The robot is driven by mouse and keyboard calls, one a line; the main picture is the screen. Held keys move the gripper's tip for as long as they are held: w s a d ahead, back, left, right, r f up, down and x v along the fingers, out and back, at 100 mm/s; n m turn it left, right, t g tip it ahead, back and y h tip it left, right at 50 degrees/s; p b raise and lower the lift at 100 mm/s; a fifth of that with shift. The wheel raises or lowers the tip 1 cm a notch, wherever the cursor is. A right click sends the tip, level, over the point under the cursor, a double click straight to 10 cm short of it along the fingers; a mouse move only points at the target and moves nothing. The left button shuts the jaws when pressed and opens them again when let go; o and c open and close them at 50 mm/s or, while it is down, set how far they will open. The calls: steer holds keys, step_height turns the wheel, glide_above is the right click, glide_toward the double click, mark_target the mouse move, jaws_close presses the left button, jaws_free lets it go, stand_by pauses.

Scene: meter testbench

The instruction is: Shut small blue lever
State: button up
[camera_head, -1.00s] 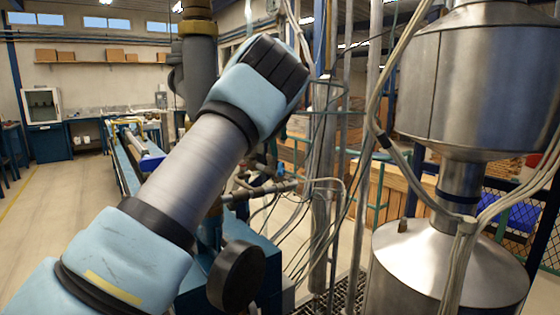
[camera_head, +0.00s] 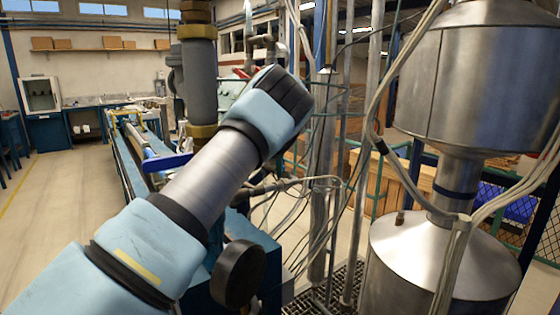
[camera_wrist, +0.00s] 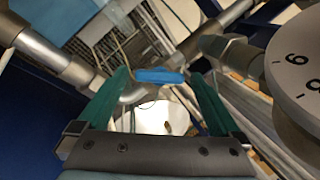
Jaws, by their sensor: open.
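The small blue lever (camera_wrist: 160,76) shows in the wrist view, lying crosswise by a metal pipe. My gripper (camera_wrist: 158,84) is open, with one green finger on each side of the lever in the picture. I see no clear contact, and the depth between fingertips and lever is hard to tell. In the head view my forearm reaches up and right, and my gripper is hidden behind my wrist. A blue handle (camera_head: 168,162) shows beside the vertical pipe there; I cannot tell if it is the same lever.
A round dial with digits (camera_wrist: 297,75) stands close on the right in the wrist view. Metal pipes (camera_wrist: 55,55) cross near the fingers. In the head view, a grey vertical pipe (camera_head: 200,85), loose cables and a large steel tank (camera_head: 465,80) surround my arm.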

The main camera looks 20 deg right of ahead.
steer(key=shift+w+d+f, duration=0.1)
steer(key=shift+w+f, duration=0.05)
steer(key=shift+f, duration=0.35)
steer(key=c, duration=1.2)
steer(key=shift+c, duration=0.2)
steer(key=m+b, duration=0.2)
steer(key=shift+f+m+t+h, duration=0.15)
steer(key=shift+m+t+h, duration=0.15)
steer(key=shift+m+t, duration=0.1)
steer(key=m+h+b, duration=0.1)
steer(key=m+b, duration=0.1)
steer(key=m, duration=0.1)
steer(key=m+t+h+b, duration=0.1)
steer(key=m+b, duration=0.1)
steer(key=shift+m, duration=0.4)
